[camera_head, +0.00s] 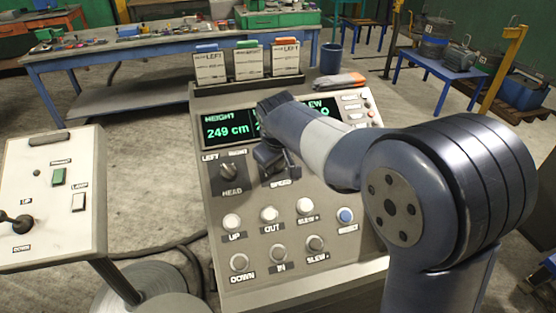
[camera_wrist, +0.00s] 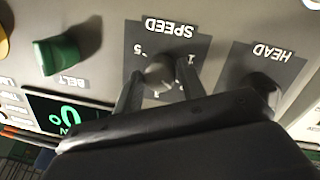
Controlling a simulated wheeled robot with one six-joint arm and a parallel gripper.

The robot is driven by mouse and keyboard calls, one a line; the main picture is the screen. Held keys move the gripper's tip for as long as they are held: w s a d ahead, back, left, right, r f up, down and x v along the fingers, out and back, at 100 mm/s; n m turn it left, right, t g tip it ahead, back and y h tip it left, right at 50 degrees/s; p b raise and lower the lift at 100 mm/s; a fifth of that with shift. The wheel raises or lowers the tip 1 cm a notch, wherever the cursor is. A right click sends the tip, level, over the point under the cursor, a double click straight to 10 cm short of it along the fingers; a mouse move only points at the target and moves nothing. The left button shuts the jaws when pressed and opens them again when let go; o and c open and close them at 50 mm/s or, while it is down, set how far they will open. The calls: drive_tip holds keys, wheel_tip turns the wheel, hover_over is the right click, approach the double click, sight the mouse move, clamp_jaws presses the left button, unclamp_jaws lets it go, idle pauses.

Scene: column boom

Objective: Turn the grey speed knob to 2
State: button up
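The grey speed knob (camera_wrist: 160,72) shows in the wrist view on a dark plate marked SPEED, seen upside down. The digits 5 and 1 show on its two sides; its other marks and its pointer are hidden or too blurred to read. My gripper (camera_wrist: 162,80) is open, with one finger on each side of the knob and a small gap showing beside each. In the head view my gripper (camera_head: 272,163) is over the SPEED label and hides the knob. Whether the fingertips are level with the knob or above it, I cannot tell.
The black head knob (camera_head: 229,170) is just left of my gripper. A green belt knob (camera_wrist: 57,53) is on the other side in the wrist view. Several push buttons (camera_head: 269,214) are below. The display (camera_head: 228,128) reads height 249 cm. Card holders (camera_head: 248,65) stand behind the console.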

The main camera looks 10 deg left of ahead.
drive_tip(key=o, duration=0.3)
drive_tip(key=v, duration=1)
drive_tip(key=shift+s+r+b, duration=0.15)
drive_tip(key=shift+r+b, duration=0.2)
drive_tip(key=shift+r, duration=0.05)
drive_tip(key=shift+f, duration=0.1)
drive_tip(key=x, duration=1.1)
drive_tip(key=shift+d+p, duration=0.1)
drive_tip(key=shift+p, duration=0.25)
drive_tip(key=shift+m+g, duration=0.3)
drive_tip(key=shift+m, duration=1.1)
